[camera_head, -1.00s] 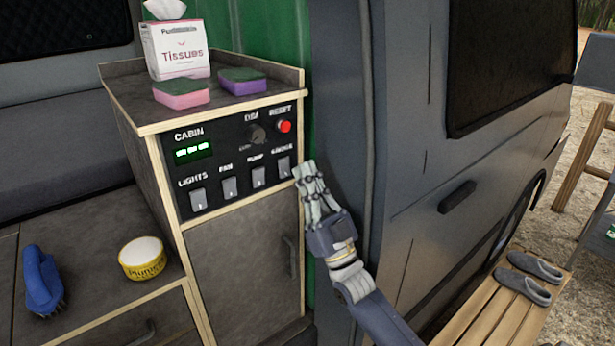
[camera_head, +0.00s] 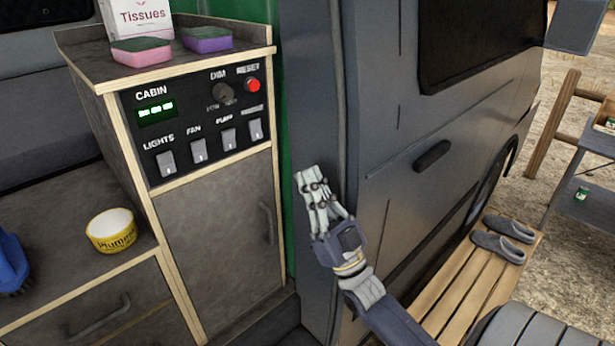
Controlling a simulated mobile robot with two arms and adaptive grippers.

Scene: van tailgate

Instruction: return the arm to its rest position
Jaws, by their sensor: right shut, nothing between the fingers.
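My right gripper (camera_head: 311,179) is shut and empty, with its fingers pointing up. It is in front of the grey van body edge, to the right of the cabin control panel (camera_head: 196,123) and apart from its switches. My right arm (camera_head: 385,310) comes in from the bottom right. The panel has a lit green display, a dim knob (camera_head: 222,94), a red reset button (camera_head: 253,85) and a row of rocker switches. My left gripper is not in view.
The cabinet (camera_head: 225,235) stands left of my gripper, with sponges (camera_head: 142,51) and a tissue box (camera_head: 137,17) on top. A yellow bowl (camera_head: 112,230) and blue brush (camera_head: 10,265) are on the lower counter. A slatted bench (camera_head: 470,280) with slippers (camera_head: 497,247) stands right.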

